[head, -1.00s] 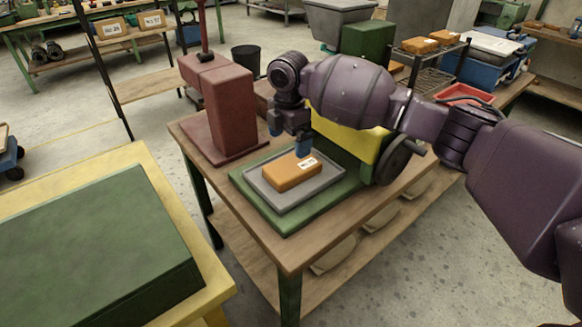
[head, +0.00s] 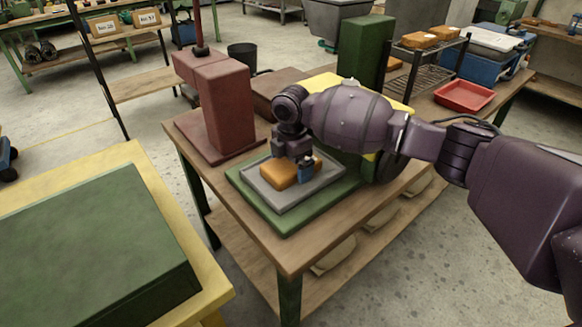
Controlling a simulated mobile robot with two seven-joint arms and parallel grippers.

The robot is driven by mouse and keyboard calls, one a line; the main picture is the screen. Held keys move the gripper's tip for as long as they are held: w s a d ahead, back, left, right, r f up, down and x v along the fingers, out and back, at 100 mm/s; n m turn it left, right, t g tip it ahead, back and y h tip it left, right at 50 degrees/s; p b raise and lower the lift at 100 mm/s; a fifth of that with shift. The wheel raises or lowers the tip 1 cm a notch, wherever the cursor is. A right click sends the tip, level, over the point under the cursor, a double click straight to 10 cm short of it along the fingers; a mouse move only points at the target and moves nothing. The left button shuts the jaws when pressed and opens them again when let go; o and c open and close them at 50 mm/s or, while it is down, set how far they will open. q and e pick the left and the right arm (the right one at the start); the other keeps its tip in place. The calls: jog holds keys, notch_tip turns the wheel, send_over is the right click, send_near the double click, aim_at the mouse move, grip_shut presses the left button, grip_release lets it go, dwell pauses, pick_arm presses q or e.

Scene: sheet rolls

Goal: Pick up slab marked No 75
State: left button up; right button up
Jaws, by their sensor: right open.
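An orange-brown slab (head: 280,174) lies on a grey tray (head: 284,205), which rests on a green plate (head: 288,228) on the wooden table. The slab's white label is hidden behind my right gripper now; its number is too small to read surely in the earlier view. My right gripper (head: 293,166) is open and low over the slab, pointing down. One blue-tipped finger is at the slab's right end and the other is towards its far side, partly hidden. I cannot tell whether either finger touches the slab. My left gripper is not in view.
A dark red machine column (head: 228,108) stands left of the tray. A green block (head: 363,65) and a yellow part stand behind my right arm. More orange slabs (head: 418,40) lie on a dark rack at the back right, near a red tray (head: 464,96).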

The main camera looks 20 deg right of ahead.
jog(key=c, duration=0.9)
jog(key=shift+r, duration=0.15)
